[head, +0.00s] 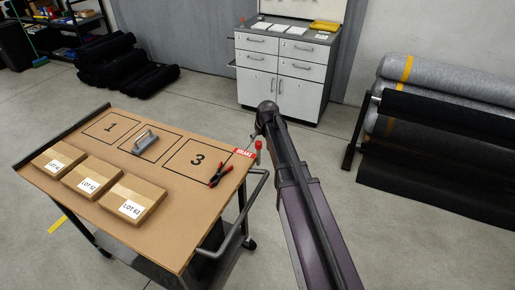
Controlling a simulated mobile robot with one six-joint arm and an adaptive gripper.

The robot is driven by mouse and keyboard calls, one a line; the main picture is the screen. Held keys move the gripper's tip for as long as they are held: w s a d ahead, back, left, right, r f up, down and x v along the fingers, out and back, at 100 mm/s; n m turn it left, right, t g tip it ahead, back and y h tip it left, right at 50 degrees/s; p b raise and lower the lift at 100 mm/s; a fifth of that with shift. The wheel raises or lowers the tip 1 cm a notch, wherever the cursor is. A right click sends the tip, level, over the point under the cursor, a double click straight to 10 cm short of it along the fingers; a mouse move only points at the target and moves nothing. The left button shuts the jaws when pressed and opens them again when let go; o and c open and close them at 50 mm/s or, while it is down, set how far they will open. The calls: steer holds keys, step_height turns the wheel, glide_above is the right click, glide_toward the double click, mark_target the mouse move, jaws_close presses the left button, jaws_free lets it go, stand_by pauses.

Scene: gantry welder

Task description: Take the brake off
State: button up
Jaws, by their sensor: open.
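A brake lever with a red knob (258,146) stands at the right edge of the wooden-topped cart (158,202). A red BRAKE label (244,153) is beside it, on the cart's edge. My arm reaches in from the lower right, and its far end is above and close to the lever. My gripper (254,137) is small and partly hidden behind my arm. It is open, close to the red knob; I cannot tell whether it touches it.
On the cart are several LOT boxes (129,196), a grey handled tool (145,143) and a red-black clamp (220,175). The cart's push handle (255,210) is on the right. A drawer cabinet (286,72) stands behind; rolls (445,100) lie right. Floor between is clear.

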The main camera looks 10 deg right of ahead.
mark_target(259, 142)
steer(key=shift+b+x, duration=2.25)
steer(key=shift+x, duration=0.45)
